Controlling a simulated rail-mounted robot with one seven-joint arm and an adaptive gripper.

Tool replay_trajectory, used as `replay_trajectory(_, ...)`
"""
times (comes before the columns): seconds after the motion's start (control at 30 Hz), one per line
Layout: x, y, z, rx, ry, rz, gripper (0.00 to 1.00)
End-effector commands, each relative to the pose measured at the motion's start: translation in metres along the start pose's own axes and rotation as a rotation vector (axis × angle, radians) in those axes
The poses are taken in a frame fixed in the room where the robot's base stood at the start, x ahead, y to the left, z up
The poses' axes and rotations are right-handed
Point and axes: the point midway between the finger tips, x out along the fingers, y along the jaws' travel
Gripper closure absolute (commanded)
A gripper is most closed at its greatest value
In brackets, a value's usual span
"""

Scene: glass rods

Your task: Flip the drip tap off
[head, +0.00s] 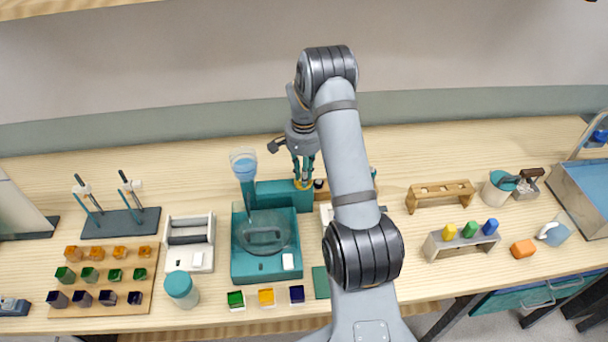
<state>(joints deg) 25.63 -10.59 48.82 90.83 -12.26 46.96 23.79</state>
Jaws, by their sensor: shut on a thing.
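A teal drip station (265,262) stands left of the centre of the bench. A clear bowl (264,234) sits in it, and a cup of blue liquid (244,165) stands raised at its back left. My gripper (303,183) points down at the right end of the station's teal back block (272,193). Its fingers are shut on a small yellow-orange piece, which looks like the tap's handle. The fingers cover most of this piece, so its turn position cannot be told.
Colored blocks (266,297) lie in front of the station. A white device (190,245) and a teal-lidded jar (181,288) stand to its left. A wooden rack (440,194) is at the right. My arm hides the bench right of the station.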

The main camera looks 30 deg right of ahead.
Motion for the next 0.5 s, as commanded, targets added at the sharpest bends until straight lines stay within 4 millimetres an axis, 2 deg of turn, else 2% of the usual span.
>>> replay_trajectory(0.27, 0.0034, -0.0012, 0.0, 0.089, 0.002, -0.002, 1.0)
replay_trajectory(0.5, 0.0055, -0.003, 0.0005, 0.274, 0.003, -0.003, 1.0)
